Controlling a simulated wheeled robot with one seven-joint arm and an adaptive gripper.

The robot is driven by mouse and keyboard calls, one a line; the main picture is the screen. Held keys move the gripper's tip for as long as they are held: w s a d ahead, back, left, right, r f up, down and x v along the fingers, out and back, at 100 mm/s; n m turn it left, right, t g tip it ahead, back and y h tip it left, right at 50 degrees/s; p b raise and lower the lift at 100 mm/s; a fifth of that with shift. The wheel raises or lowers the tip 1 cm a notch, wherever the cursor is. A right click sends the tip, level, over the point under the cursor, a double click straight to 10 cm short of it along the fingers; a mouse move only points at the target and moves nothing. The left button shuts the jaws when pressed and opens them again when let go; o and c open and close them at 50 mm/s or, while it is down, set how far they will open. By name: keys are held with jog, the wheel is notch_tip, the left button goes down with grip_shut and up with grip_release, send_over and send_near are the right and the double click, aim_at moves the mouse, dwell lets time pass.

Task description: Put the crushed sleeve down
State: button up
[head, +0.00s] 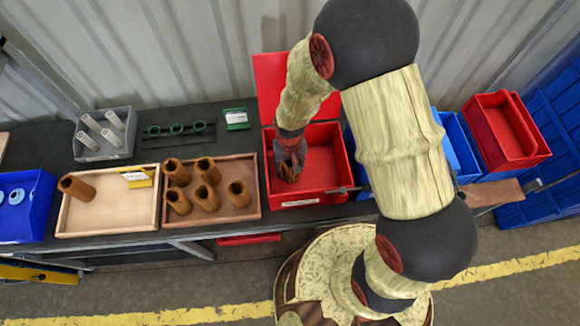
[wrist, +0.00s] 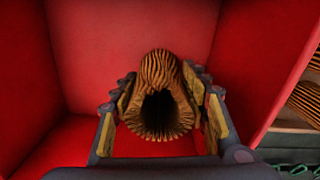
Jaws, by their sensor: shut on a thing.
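The crushed sleeve (wrist: 160,80) is a brown pleated tube, and in the wrist view its open end faces the camera. My gripper (wrist: 162,110) is shut on it, with one finger pad on each side. In the head view my gripper (head: 290,155) points down inside the red bin (head: 333,150), near its left side. The sleeve shows there as a small brown piece (head: 289,173) below the fingers, partly hidden by them. Red walls surround the sleeve in the wrist view. I cannot tell whether it touches the bin floor.
A wooden tray (head: 252,213) with several brown sleeves stands left of the bin. Further left, another tray (head: 105,225) holds one sleeve and a yellow card. A grey box (head: 80,145) holds white cylinders. The bin's right part looks empty.

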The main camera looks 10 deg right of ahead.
jog(key=o, duration=1.2)
jog(key=shift+f, duration=0.1)
jog(key=d+r+t+p, duration=0.1)
jog(key=d+r, duration=0.1)
jog(key=r, duration=1)
jog(key=d+r+t+p, duration=0.1)
jog(key=d+r, duration=0.1)
jog(key=r, duration=0.9)
jog(key=s+d+r+t, duration=0.1)
jog(key=s+d+r, duration=0.1)
jog(key=s+r, duration=0.2)
jog(key=s+d+r+m+t, duration=0.1)
jog(key=s+d+r, duration=0.2)
jog(key=r, duration=0.5)
jog(key=s+d+r+t, duration=0.1)
jog(key=s+d+r, duration=0.2)
jog(key=s+r, duration=0.2)
jog(key=shift+s+r+t, duration=0.2)
jog(key=shift+r+t, duration=0.1)
jog(key=shift+r, duration=0.1)
